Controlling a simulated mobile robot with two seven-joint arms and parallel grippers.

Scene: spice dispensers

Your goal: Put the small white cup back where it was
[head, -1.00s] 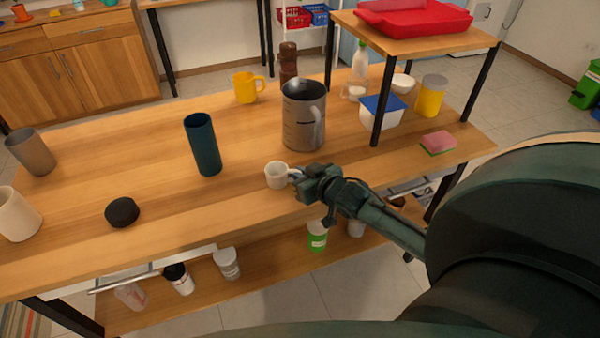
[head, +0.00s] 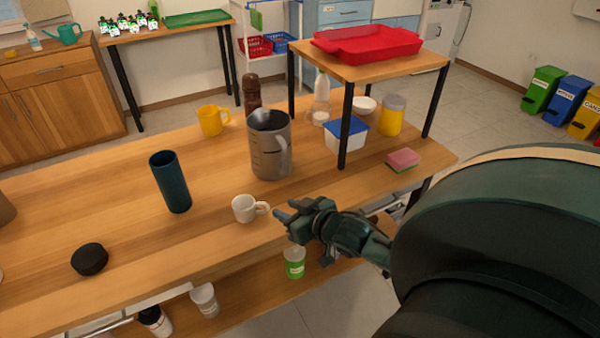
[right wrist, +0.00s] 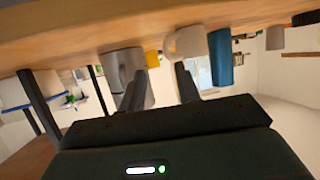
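The small white cup (head: 244,209) stands upright on the wooden table, its handle pointing right towards my right gripper. My right gripper (head: 284,209) is just right of the handle, its fingers apart and empty, with a small gap to the cup. In the right wrist view, which is upside down, the two fingers (right wrist: 160,88) are spread and the white cup (right wrist: 184,42) shows beyond their tips. My left gripper is in no view.
A grey pitcher (head: 268,150) stands behind the cup. A dark blue tumbler (head: 170,182) is to its left, and a black round object (head: 89,259) is farther left. A raised shelf (head: 375,68) with a red tray (head: 378,40) stands at the right, near a pink sponge (head: 403,159).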

